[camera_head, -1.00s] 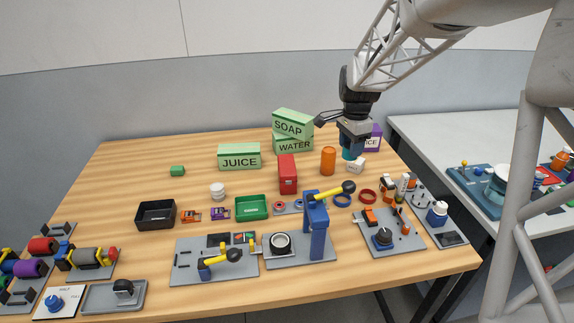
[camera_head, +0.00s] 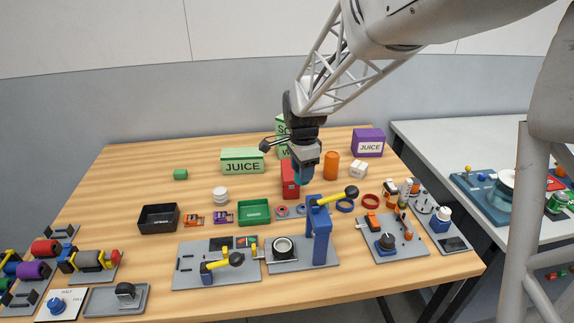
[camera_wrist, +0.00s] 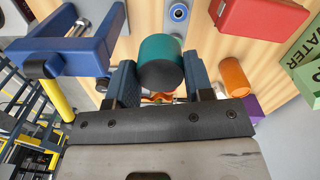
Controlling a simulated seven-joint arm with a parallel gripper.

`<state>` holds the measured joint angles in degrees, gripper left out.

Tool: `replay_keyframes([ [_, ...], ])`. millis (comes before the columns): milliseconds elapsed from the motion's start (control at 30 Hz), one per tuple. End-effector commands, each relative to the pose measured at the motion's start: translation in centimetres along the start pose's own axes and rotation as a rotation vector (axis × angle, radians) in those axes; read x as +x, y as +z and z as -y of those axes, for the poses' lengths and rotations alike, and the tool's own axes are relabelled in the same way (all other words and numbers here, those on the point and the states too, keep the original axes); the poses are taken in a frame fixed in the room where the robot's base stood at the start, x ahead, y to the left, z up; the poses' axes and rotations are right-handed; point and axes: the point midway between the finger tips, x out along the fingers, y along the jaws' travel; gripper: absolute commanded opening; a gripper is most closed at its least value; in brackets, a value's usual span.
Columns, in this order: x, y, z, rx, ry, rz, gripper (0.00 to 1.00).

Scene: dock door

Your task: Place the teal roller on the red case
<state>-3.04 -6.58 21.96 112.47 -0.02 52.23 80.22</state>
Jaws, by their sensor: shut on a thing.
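The teal roller (camera_wrist: 161,50) is held between the two fingers of my gripper (camera_wrist: 160,88), as the wrist view shows. Its dark round end faces the camera. In the head view my gripper (camera_head: 304,170) is above the table, with a bit of teal showing below the wrist. In the wrist view the red case (camera_wrist: 262,17) is at the top right, apart from the roller. I cannot tell the exact height of the roller over the case.
A blue stand with a yellow lever (camera_head: 320,235) stands just in front. An orange cylinder (camera_head: 331,165) is to the right of the case. Green boxes (camera_head: 242,161) and a purple box (camera_head: 368,143) stand behind. A green tray (camera_head: 254,212) is at the front left of the case.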

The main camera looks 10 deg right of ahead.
Motion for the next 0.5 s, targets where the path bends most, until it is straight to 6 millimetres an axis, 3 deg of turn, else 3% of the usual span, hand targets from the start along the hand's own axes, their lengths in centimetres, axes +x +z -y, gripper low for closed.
replay_keyframes([
  [167,1.7,0.0,0.0,0.0,0.0,0.0,0.2],
  [500,1.9,0.0,0.0,0.0,-0.001,0.0,0.2],
])
